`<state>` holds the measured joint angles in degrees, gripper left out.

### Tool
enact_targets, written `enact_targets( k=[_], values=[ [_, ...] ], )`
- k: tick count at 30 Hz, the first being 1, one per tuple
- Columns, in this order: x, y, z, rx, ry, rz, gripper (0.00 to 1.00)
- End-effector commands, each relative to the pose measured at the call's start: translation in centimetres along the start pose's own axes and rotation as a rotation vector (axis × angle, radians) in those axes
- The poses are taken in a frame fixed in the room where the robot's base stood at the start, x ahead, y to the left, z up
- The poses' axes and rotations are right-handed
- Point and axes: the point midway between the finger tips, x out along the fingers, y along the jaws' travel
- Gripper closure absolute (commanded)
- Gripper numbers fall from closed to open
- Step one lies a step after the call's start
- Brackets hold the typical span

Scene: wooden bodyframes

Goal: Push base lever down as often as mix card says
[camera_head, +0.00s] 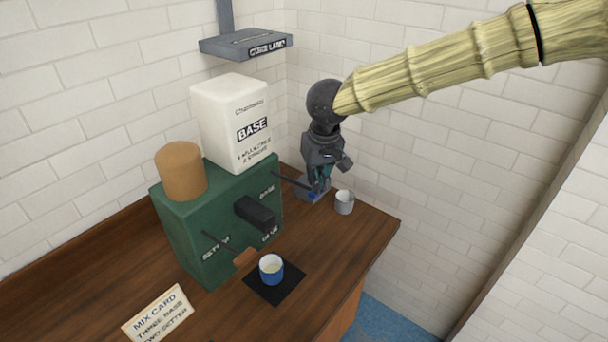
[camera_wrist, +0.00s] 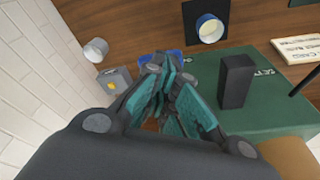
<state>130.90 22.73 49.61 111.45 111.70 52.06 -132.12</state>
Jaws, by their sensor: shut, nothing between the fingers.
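The mix card (camera_head: 158,316) at the front left reads "THREE BASE", "TWO SETTER". The green dispenser (camera_head: 205,235) carries a white BASE container (camera_head: 232,120). The dark rod of the base lever (camera_head: 288,181) sticks out from the dispenser's right part, toward my gripper. My gripper (camera_head: 322,178) is shut and empty, pointing down beside that lever's outer end. In the wrist view, the fingertips (camera_wrist: 165,62) hide part of a blue piece (camera_wrist: 147,57). I cannot tell whether they touch the lever. The setter lever (camera_head: 245,257) has an orange-brown handle at the front left.
A blue cup (camera_head: 271,269) with pale contents stands on a black mat (camera_head: 290,285) below the dark spout (camera_head: 256,214). A whitish cup (camera_head: 344,201) stands just right of my gripper. A cure lamp (camera_head: 246,44) hangs above. Brick walls close off the back and right.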

Motion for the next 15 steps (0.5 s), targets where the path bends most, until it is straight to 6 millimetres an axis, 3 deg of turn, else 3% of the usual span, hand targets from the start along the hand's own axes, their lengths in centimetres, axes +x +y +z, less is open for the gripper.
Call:
enact_targets(
  k=[15],
  values=[
    [-2.5,0.0,-0.5,0.001,0.001,0.000,1.00]
  ],
)
